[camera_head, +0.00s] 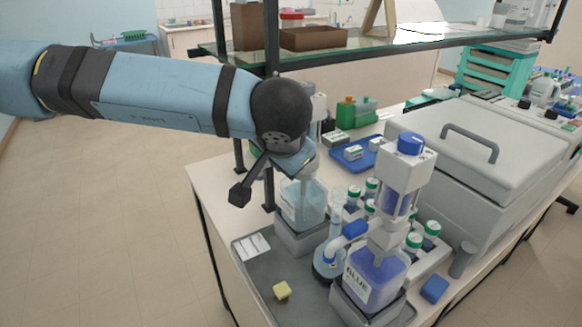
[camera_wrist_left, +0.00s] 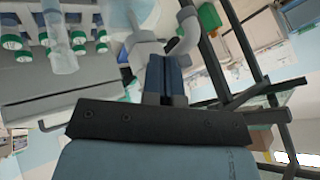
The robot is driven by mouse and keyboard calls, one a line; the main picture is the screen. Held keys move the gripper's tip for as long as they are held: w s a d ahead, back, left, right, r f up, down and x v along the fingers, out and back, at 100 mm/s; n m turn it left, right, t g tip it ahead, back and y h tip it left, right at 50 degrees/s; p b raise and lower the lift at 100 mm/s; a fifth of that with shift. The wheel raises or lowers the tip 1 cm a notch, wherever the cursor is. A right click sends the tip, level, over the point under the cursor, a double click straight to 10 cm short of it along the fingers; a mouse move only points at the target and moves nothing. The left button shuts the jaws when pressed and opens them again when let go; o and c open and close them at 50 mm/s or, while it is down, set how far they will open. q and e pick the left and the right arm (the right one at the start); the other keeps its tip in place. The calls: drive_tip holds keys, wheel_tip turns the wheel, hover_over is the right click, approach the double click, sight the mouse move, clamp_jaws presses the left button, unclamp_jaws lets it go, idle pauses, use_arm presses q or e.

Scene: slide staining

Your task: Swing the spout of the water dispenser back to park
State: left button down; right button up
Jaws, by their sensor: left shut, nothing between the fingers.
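The water dispenser (camera_head: 303,203) is a clear bottle with pale blue liquid on a grey base, near the back of the grey tray; my left arm hides its top. In the left wrist view a pale curved tube, which looks like its spout (camera_wrist_left: 187,38), bends down just right of my fingers, with a pale head piece (camera_wrist_left: 145,48) ahead of them. My left gripper (camera_wrist_left: 166,62) is shut and empty, close to these parts; I cannot tell whether it touches them. In the head view its fingers are hidden by the wrist. My right gripper is not in view.
A second dispenser labelled BLUE (camera_head: 372,275) stands in front, its spout bending left. Green-capped bottles (camera_head: 414,243) stand behind it. A yellow block (camera_head: 282,290) lies on the grey tray (camera_head: 253,277). A glass shelf (camera_head: 330,62) and its dark post are close to my arm.

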use_arm(q)
drive_tip(key=shift+w+a+b, duration=0.4)
drive_tip(key=shift+a+b, duration=0.1)
drive_tip(key=shift+a, duration=0.1)
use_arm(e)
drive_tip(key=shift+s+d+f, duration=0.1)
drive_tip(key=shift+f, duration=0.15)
use_arm(q)
drive_tip(key=shift+d, duration=0.15)
